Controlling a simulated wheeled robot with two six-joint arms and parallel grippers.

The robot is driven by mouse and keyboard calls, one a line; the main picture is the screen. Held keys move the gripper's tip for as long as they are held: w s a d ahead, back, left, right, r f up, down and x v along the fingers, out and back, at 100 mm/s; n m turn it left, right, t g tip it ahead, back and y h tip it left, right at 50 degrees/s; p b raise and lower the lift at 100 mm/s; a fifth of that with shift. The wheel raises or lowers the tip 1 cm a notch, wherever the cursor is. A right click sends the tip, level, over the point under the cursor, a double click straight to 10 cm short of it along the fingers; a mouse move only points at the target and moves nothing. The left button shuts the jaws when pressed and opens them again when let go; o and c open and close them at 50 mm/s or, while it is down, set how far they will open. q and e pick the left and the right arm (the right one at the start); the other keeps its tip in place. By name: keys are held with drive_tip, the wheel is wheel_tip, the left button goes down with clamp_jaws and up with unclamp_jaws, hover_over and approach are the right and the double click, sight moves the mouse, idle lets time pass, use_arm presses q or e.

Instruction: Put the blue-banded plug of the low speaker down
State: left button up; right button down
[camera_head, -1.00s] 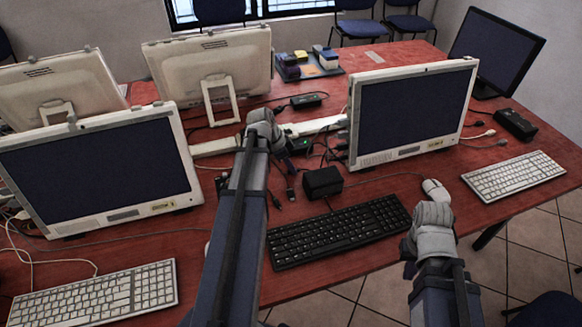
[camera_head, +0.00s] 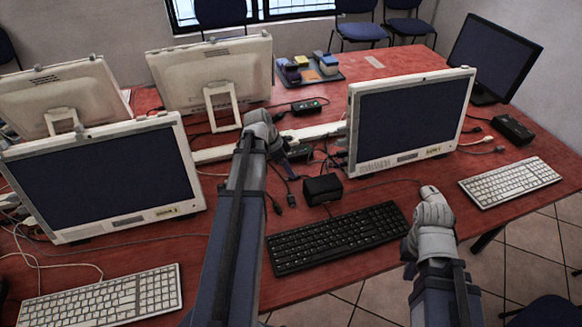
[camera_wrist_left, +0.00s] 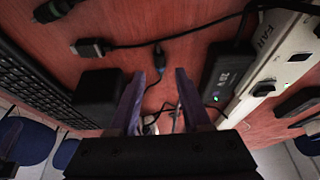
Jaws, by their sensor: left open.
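My left gripper (camera_head: 284,166) is over the cables behind the black keyboard. In the left wrist view its two fingers (camera_wrist_left: 160,74) are apart, with nothing gripped between them. A small dark plug (camera_wrist_left: 159,62) on a cable lies on the table just beyond the fingertips; I cannot make out a blue band on it. A low black box (camera_head: 322,188), possibly the low speaker, stands right of the gripper; it also shows in the left wrist view (camera_wrist_left: 97,88). My right gripper (camera_head: 409,262) is at the table's front edge, its fingers mostly hidden.
A black keyboard (camera_head: 336,236) lies in front of the box. A white power strip (camera_head: 316,132) and a black adapter with a green light (camera_wrist_left: 226,78) lie close to the left gripper. Monitors (camera_head: 408,118) stand on both sides. Loose cables cover the table between them.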

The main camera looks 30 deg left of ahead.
use_arm(q)
drive_tip(key=p+v, duration=0.7)
drive_tip(key=v, duration=0.2)
drive_tip(key=shift+a, duration=0.1)
drive_tip(key=s+d+n+g+y, duration=0.1)
drive_tip(key=s+d, duration=0.4)
drive_tip(key=d, duration=1.2)
drive_tip(key=s+d+f+n+g+y, duration=0.1)
drive_tip(key=s+d, duration=0.5)
drive_tip(key=d, duration=1.1)
drive_tip(key=shift+s+d+f+n+g+y, duration=0.2)
drive_tip(key=shift+d+n+g+y, duration=0.1)
drive_tip(key=shift+n+g+y, duration=0.7)
